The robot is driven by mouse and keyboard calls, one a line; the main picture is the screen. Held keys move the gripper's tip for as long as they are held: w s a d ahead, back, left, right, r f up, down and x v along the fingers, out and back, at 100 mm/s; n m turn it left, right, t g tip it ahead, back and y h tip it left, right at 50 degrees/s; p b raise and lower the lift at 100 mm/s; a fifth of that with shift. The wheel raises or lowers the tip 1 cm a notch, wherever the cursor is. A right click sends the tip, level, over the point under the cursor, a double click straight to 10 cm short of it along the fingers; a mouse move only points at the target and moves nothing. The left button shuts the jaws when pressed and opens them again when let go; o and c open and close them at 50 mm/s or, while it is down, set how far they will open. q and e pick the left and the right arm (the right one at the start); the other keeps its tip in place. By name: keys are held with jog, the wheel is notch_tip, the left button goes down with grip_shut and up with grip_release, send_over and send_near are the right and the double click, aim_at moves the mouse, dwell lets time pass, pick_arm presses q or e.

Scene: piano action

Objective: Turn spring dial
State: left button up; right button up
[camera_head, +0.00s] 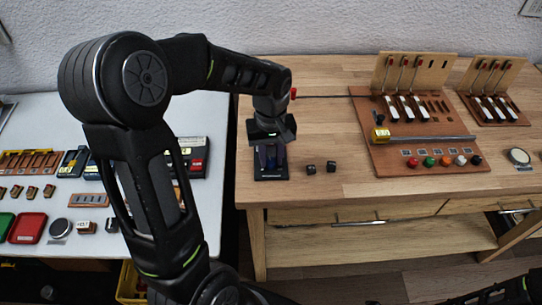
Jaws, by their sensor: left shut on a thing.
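My left gripper (270,152) points down at the left front of the wooden workbench. It is shut on the spring dial, a small dark device on a black base (271,178). The fingers and wrist cover most of the dial, so its face and any markings are hidden. The black base lies flat on the bench top near its left edge. My right gripper is not in view; only dark parts of my right arm show at the bottom right corner.
Two small black blocks (321,168) sit just right of the dial. A brown board (424,160) with levers and coloured knobs stands further right, with a smaller board (494,90) beyond. A white table (95,232) with parts is at left. Bare bench lies behind the blocks.

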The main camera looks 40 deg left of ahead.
aim_at(271, 160)
pick_arm(q)
grip_shut()
jog(key=shift+m, duration=1.3)
jog(key=o, duration=0.8)
grip_release()
jog(key=shift+r+b, duration=0.55)
jog(key=shift+r, duration=3.4)
